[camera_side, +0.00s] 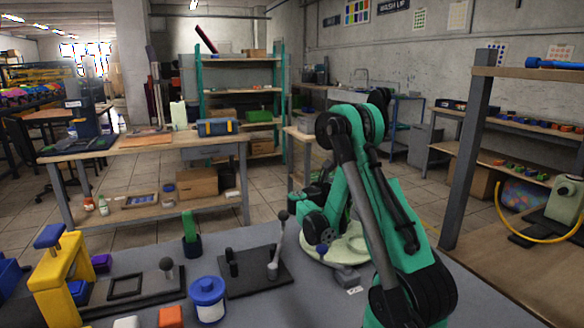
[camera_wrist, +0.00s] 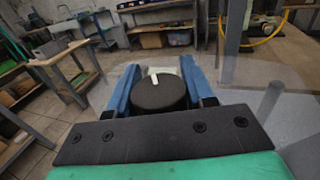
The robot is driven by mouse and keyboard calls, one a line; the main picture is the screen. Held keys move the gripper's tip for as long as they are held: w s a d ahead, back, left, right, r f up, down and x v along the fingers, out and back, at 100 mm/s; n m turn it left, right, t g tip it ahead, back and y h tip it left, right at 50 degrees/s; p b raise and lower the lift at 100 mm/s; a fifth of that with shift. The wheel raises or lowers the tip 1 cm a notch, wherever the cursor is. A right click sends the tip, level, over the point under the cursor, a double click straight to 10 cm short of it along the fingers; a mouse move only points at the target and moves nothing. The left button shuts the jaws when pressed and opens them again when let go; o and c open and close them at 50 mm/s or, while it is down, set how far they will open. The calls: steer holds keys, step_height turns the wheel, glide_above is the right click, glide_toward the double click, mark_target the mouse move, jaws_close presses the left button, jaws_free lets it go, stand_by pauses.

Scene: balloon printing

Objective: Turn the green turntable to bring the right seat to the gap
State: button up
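The pale green turntable (camera_side: 350,245) stands on the grey table in the side view, partly hidden behind my arm. A grey block (camera_side: 346,279) shows at its near rim. My gripper (camera_side: 322,247) points down low over the turntable. In the wrist view my gripper's two blue fingers (camera_wrist: 159,80) stand apart, one on each side of a round black knob (camera_wrist: 158,95). The knob has a pale line on top. I cannot tell whether the fingers press on it. The seats and the gap cannot be made out.
Left of the turntable is a dark plate (camera_side: 255,275) with an upright grey lever. A blue lidded jar (camera_side: 208,299), a green-handled tool (camera_side: 190,232), an orange block (camera_side: 171,317) and a yellow press (camera_side: 60,280) stand farther left. The table right of my arm looks clear.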

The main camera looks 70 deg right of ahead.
steer(key=o, duration=0.3)
steer(key=shift+v, duration=2.85)
steer(key=shift+w+a, duration=0.1)
steer(key=shift+w, duration=0.2)
steer(key=w+a+m+t+y, duration=0.55)
steer(key=w+a+t, duration=0.3)
steer(key=a, duration=0.25)
steer(key=a+m+t+y, duration=0.2)
steer(key=a+y, duration=0.1)
steer(key=a, duration=0.3)
steer(key=a+m+t+y, duration=0.2)
steer(key=a+m+y, duration=0.1)
steer(key=a, duration=0.4)
steer(key=a+m+t+y, duration=0.2)
steer(key=a+y, duration=0.2)
steer(key=a, duration=0.3)
steer(key=shift+s+t+y, duration=0.1)
steer(key=shift+t+y, duration=0.15)
steer(key=shift+y, duration=0.1)
